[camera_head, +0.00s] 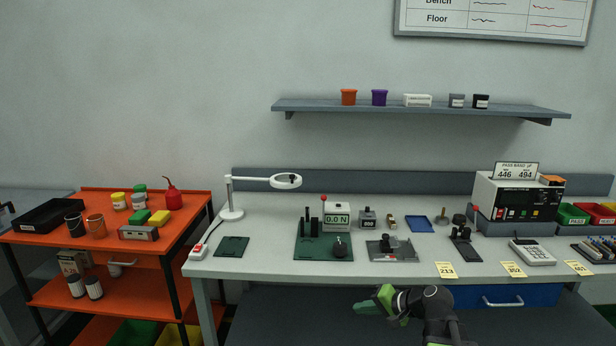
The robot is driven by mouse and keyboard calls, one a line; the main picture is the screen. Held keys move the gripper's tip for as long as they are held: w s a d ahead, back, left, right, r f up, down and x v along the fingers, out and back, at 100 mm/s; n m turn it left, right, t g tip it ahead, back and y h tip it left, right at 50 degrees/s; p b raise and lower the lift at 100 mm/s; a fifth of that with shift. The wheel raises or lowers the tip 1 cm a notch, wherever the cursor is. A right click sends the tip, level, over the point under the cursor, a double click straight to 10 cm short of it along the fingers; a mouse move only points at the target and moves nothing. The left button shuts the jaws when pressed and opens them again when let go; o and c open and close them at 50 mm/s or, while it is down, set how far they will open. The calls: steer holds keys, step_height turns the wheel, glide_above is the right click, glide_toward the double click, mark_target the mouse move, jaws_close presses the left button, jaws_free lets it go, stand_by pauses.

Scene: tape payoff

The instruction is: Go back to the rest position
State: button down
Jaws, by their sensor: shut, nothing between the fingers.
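My gripper (368,303) shows at the bottom centre, in front of the bench's front edge and below its top. It has green fingers that point left, and they are shut with nothing between them. My dark arm bends down out of the frame on its right. The grey workbench (270,263) stands behind it. The gripper touches none of these.
An orange cart (70,297) with tubs and bottles stands at the left. A magnifier lamp (232,205) and a power strip (198,253) are on the bench's left side. A blue drawer (520,297) is under the bench, right of my arm. A wall shelf (420,108) hangs above.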

steer(key=s+a+f+n+g+h, duration=0.4)
steer(key=s+a+f+n+g, duration=0.1)
steer(key=s+a+f, duration=0.35)
steer(key=s+d+g+h+p, duration=0.2)
steer(key=s+d+h, duration=0.25)
steer(key=d, duration=0.45)
step_height(320, 180, up, 11)
steer(key=p, duration=1)
steer(key=shift+s+n, duration=0.35)
steer(key=shift+n, duration=0.05)
steer(key=shift+f, duration=0.1)
